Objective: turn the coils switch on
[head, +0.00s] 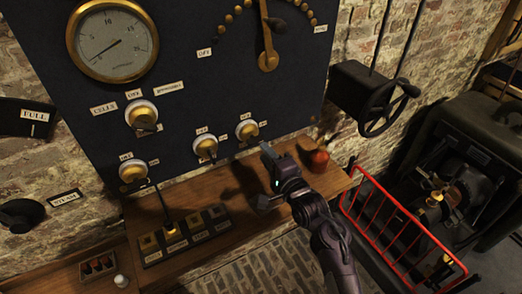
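Several brass-and-white rotary switches with dark handles sit on the dark panel (215,85): one at upper left (141,114), one at lower left (133,171), one at lower middle (205,147) and one at lower right (247,130). Their small labels are too blurred to tell which is the coils switch. My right gripper (266,178) is in front of the wooden shelf, below and right of the lower right switch. Its fingers look apart, with nothing seen between them, and it appears clear of the switches. My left gripper is out of view.
A red round object (317,160) stands on the wooden shelf (235,180) close to my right gripper. A labelled key block (185,235) lies on the shelf at left. A black handwheel (390,108), red guard rail (395,225) and dark machine (460,180) are at right.

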